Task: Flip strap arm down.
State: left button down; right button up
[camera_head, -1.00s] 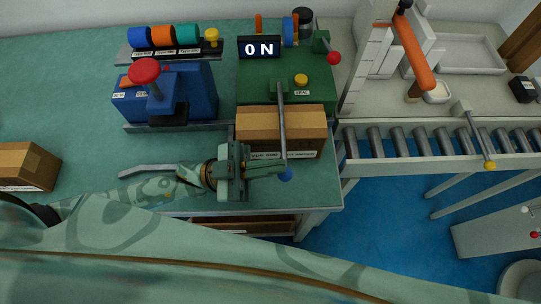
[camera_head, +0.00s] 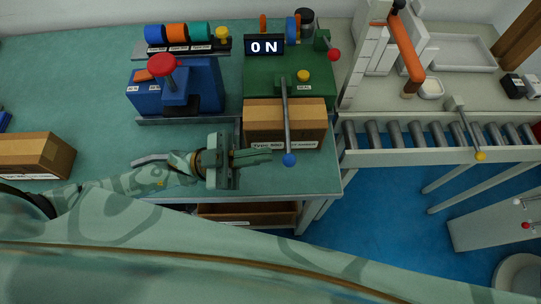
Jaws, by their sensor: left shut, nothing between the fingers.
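The strap arm (camera_head: 286,118) is a grey metal rod with a blue ball at its lower end. It comes from the green strapping machine (camera_head: 258,77) and hangs down across the front of a cardboard box (camera_head: 262,117). The machine's display reads ON. My left gripper (camera_head: 268,157) is shut and empty, just left of the blue ball and in front of the box, with a small gap to the ball. My right gripper is not in view.
A blue machine with a red knob (camera_head: 162,65) stands left of the green one. Another cardboard box (camera_head: 37,154) lies at the far left. A roller conveyor (camera_head: 420,138) runs to the right. The table's front edge is close below my gripper.

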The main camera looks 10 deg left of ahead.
pick_arm(q)
jog(key=w+b+v, duration=0.1)
jog(key=v, duration=0.6)
jog(key=shift+a+f, duration=0.15)
jog(key=shift+f, duration=0.05)
jog(key=shift+w, duration=0.15)
